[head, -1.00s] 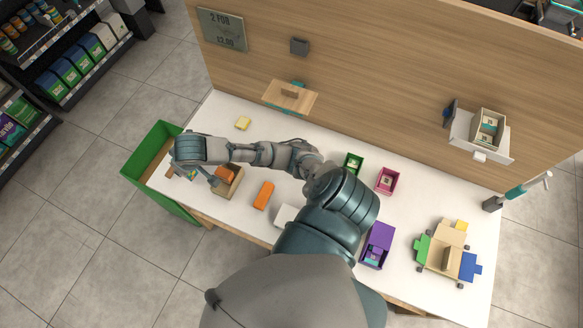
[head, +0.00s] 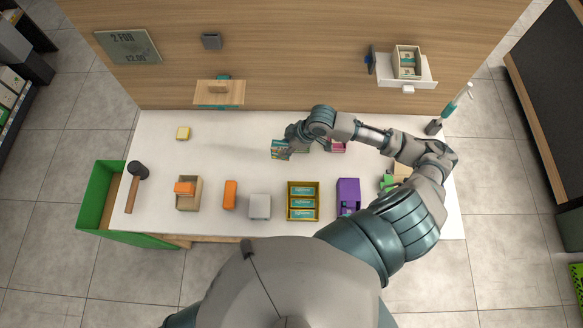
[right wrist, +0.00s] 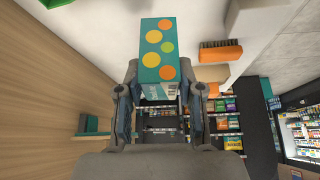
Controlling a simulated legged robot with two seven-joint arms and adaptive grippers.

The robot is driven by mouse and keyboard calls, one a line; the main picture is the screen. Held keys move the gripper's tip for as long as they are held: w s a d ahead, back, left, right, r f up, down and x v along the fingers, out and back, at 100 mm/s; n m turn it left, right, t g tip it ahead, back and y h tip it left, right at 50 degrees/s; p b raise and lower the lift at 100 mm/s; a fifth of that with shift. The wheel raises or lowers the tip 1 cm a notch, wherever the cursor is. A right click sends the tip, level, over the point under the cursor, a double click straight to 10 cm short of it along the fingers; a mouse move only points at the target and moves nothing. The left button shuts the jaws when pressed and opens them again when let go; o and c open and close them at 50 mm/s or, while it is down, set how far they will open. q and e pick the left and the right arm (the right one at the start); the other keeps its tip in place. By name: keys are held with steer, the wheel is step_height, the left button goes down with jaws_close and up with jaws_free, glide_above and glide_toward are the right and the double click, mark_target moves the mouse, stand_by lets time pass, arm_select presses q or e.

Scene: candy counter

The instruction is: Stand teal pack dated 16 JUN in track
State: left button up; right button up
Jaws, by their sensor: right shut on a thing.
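My right gripper (head: 287,143) is shut on a teal pack (head: 279,151) with yellow and orange dots and holds it over the back middle of the counter. In the right wrist view the pack (right wrist: 160,52) sits between the two fingers of the gripper (right wrist: 158,88), its dotted face showing. Its date cannot be read. I cannot tell for sure which thing is the track. My left gripper is not in view.
A green box (head: 302,150) and a pink box (head: 338,148) are partly hidden by my right arm. A wooden shelf (head: 219,91) juts from the back panel.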

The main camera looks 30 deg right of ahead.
steer(key=s+d+f+n, duration=0.1)
steer(key=s+f, duration=0.1)
glide_above(292, 171)
step_height(292, 171, down, 4)
steer(key=shift+n+g, duration=0.3)
step_height(292, 171, down, 4)
steer(key=shift+w+a, duration=0.1)
steer(key=shift+a, duration=0.05)
steer(key=shift+f, duration=0.3)
steer(key=o, duration=0.9)
